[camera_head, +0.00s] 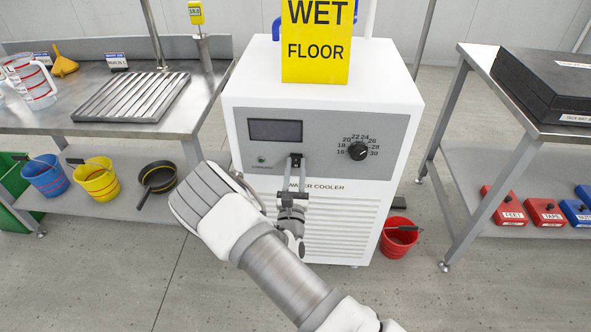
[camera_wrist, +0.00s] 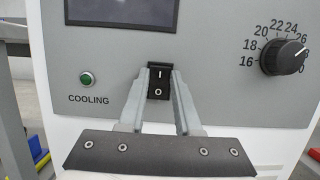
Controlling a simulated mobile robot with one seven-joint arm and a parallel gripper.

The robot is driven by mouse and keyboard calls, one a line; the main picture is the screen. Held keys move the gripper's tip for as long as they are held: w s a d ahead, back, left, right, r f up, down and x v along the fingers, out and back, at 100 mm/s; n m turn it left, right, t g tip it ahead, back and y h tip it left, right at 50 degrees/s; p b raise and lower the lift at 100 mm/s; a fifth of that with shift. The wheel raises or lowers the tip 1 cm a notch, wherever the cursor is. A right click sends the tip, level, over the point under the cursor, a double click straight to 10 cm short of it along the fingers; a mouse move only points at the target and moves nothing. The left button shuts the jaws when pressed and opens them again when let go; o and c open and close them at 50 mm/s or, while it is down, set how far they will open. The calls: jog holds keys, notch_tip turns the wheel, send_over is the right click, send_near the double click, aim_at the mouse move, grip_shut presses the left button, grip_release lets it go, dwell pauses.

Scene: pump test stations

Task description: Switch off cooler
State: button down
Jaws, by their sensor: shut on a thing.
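The white water cooler (camera_head: 350,235) stands in the middle of the head view, with a grey control panel (camera_head: 385,122). My gripper (camera_head: 297,160) is at the front of the panel. In the wrist view my gripper (camera_wrist: 160,82) has its two fingertips at either side of the black rocker switch (camera_wrist: 158,84), marked I above and O below. The dark display (camera_wrist: 122,12) shows no readable figures.
A temperature dial (camera_head: 358,151) is right of the switch. A yellow WET FLOOR sign (camera_head: 316,45) stands on top of the cooler. A steel table (camera_head: 60,120) is on the left, another table (camera_head: 490,70) on the right. A red bucket (camera_head: 398,238) stands beside the cooler.

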jog(key=c, duration=0.6)
grip_release()
jog(key=shift+s, duration=0.1)
